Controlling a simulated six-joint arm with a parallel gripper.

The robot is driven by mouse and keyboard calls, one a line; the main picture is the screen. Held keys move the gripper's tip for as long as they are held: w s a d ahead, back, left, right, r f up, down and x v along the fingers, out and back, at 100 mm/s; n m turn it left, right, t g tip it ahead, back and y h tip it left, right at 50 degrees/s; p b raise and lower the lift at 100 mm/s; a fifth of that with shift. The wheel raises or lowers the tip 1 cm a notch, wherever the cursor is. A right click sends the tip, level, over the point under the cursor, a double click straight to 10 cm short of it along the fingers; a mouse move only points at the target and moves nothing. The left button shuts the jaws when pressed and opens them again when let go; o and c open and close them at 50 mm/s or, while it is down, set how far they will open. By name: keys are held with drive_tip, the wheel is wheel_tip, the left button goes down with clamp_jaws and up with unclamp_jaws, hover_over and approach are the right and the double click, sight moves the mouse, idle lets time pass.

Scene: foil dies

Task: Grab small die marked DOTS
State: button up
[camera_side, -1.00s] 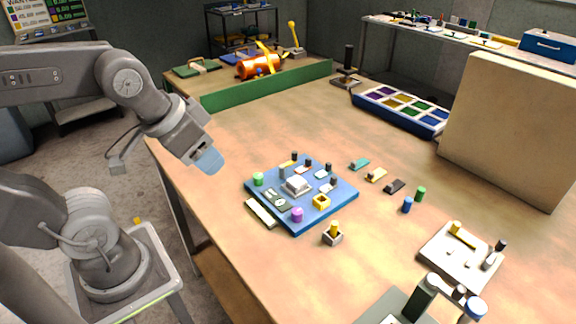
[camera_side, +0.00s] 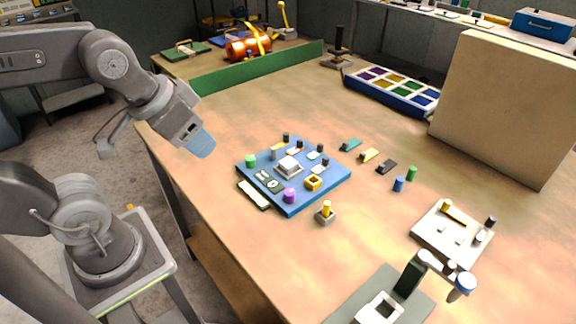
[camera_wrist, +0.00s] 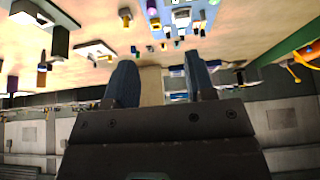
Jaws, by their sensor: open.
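My gripper (camera_side: 199,144) is raised over the table's left edge, left of the blue board and well apart from the dies. In the wrist view my gripper (camera_wrist: 160,82) shows two dark blue fingers spread apart with nothing between them.
The blue board (camera_side: 325,185) carries several small parts. A yellow-topped stamp (camera_side: 325,213), blue (camera_side: 398,184) and green (camera_side: 411,173) cylinders, a pale plate (camera_side: 432,236) and a press-like stand (camera_side: 410,275) stand nearby. A tall beige panel (camera_side: 500,108) and compartment tray (camera_side: 433,108) are behind.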

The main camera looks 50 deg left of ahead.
drive_tip(key=o, duration=0.4)
drive_tip(key=m+g, duration=0.6)
drive_tip(key=m, duration=1.2)
hover_over(289, 162)
drive_tip(key=f, duration=1.6)
drive_tip(key=shift+w+a+f, duration=0.2)
drive_tip(key=shift+f, duration=0.05)
drive_tip(key=shift+s+d+f, duration=0.1)
drive_tip(key=shift+f, duration=1.2)
drive_tip(key=shift+s+d+f, duration=0.1)
drive_tip(key=shift+f, duration=1.2)
